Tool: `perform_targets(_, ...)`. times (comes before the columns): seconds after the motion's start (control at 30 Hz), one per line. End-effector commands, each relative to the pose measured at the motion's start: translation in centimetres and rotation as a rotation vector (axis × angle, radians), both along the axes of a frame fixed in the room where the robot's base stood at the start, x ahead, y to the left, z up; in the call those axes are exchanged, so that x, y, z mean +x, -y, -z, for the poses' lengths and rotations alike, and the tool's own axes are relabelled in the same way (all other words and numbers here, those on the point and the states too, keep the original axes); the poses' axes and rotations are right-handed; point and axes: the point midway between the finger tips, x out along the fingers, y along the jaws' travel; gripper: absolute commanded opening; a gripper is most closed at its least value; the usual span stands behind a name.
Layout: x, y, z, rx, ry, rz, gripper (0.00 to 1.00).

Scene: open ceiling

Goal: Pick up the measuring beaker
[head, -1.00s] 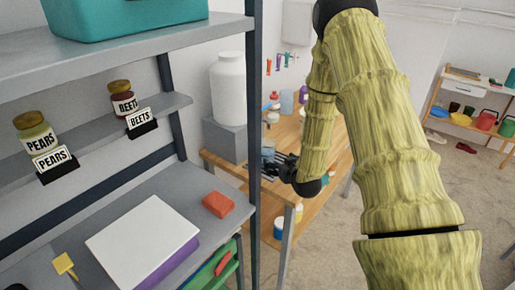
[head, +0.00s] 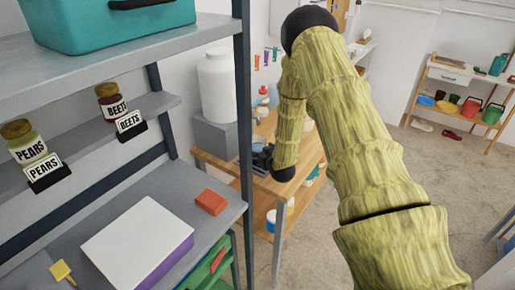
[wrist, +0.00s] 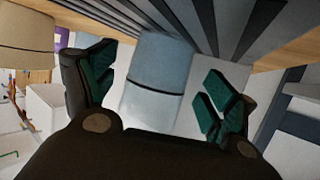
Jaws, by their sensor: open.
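A pale, bluish, see-through vessel (wrist: 154,85) with a dark line across it, which looks like the measuring beaker, stands out in the wrist view. It lies between the spread fingers of my gripper (wrist: 158,70), with room visible on both sides. The green finger pads are apart and not closed on it. In the head view my gripper (head: 262,160) is over the wooden table (head: 225,165), beside the dark shelf post and partly hidden by my arm. The vessel is hard to make out there.
A metal shelf (head: 190,235) with a red block (head: 211,201) and labelled jars stands at left, its post close to my gripper. A white jug (head: 217,85) on a grey block (head: 220,138) and several bottles are near. Open floor lies right.

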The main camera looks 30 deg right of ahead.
Motion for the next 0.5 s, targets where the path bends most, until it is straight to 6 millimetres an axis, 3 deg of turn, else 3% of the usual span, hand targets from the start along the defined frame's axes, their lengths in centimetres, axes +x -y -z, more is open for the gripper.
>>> perform_targets(0.2, 1.9, 0.5, 0.6, -0.002, 0.0, 0.002, 0.85)
perform_targets(0.5, 2.6, 0.6, 1.0, 0.0, 0.0, 0.001, 0.85)
